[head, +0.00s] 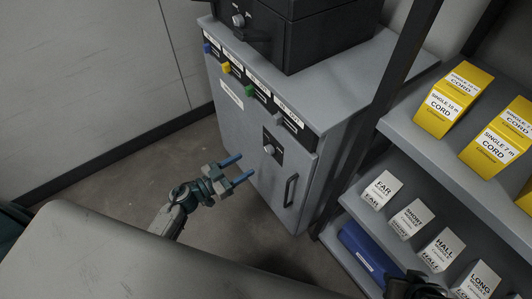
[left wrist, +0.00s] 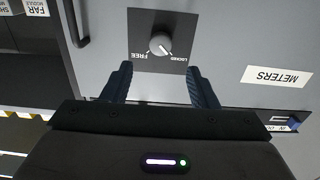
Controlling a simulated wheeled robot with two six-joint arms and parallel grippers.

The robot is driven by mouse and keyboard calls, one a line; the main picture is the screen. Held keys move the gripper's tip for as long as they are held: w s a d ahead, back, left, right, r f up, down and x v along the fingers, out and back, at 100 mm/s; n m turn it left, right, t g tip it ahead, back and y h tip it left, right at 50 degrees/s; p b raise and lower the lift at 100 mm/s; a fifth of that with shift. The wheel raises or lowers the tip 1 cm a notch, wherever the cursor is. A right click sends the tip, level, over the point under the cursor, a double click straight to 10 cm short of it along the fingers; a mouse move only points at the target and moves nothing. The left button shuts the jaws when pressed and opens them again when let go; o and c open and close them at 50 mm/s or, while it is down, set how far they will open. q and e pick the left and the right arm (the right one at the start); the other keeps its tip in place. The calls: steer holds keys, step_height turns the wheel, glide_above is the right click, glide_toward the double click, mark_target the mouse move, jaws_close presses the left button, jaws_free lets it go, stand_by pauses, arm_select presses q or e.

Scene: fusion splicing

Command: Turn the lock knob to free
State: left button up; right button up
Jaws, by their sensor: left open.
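The lock knob (head: 268,149) is a round grey knob on a black plate on the front of the grey cabinet. The left wrist view shows the knob (left wrist: 160,43) upside down, with FREE printed to its left and LOCKED to its right. Its white mark slants toward the LOCKED side. My left gripper (head: 241,167) is open and empty in front of the cabinet, apart from the knob. In the left wrist view its fingers (left wrist: 160,70) stand either side of the knob, short of it. A dark part at the lower right edge may be my right gripper (head: 410,287); its jaws cannot be made out.
The cabinet door has a dark handle (head: 290,190) to the right of the knob. Coloured switches (head: 226,68) line the cabinet's top edge, and a black box (head: 315,40) stands on top. A shelf (head: 415,135) with yellow and white boxes is at right. Floor is clear at left.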

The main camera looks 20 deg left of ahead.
mark_target(267, 152)
arm_select(q)
steer(key=x, duration=0.8)
steer(key=shift+w+d, duration=0.2)
steer(key=shift+w, duration=0.1)
steer(key=c, duration=1)
